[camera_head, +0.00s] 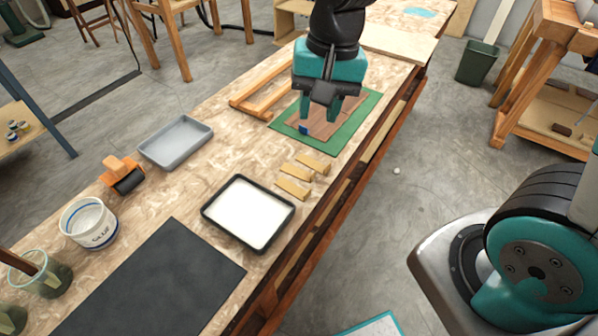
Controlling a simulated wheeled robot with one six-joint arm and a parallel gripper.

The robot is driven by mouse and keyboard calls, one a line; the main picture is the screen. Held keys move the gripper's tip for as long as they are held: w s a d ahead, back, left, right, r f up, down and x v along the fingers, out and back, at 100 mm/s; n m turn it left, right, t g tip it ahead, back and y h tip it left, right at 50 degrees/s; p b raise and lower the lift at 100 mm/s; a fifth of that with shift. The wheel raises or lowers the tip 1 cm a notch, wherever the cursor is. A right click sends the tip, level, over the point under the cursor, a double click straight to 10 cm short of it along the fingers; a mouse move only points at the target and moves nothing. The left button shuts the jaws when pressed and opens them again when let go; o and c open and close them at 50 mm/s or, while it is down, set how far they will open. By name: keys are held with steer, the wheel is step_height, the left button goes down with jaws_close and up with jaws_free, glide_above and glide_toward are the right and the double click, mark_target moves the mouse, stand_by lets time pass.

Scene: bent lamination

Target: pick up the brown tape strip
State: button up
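My gripper (320,107) points down over the green mat (350,138), at the far part of the workbench. Its two teal fingers stand apart, with nothing clearly visible between them. Under and around the fingers lies a flat brown wood-toned sheet (325,127) on the mat. A small blue piece (304,128) sits at its near left edge. I cannot make out a separate brown tape strip; part of the sheet is hidden by my gripper. Whether the fingertips touch the sheet cannot be told.
Several tan wedges (292,187) lie nearer on the bench (185,218). A black-rimmed tray of white liquid (248,212), a grey tray (175,142), a roller (128,181) and a white tub (89,224) stand nearby. A wooden frame (262,88) lies left of the mat.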

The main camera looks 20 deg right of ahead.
steer(key=w+d+f+m+h, duration=0.2)
steer(key=w+f+m, duration=0.4)
glide_above(312, 175)
steer(key=f, duration=1.1)
steer(key=shift+w+d+f, duration=0.15)
steer(key=shift+w+d, duration=0.05)
steer(key=shift+s+a+f+p, duration=0.1)
steer(key=shift+f+p, duration=0.3)
steer(key=shift+f, duration=1.2)
steer(key=shift+s+a+f+p, duration=0.1)
steer(key=shift+f+p, duration=0.25)
steer(key=shift+f, duration=1.2)
jaws_close()
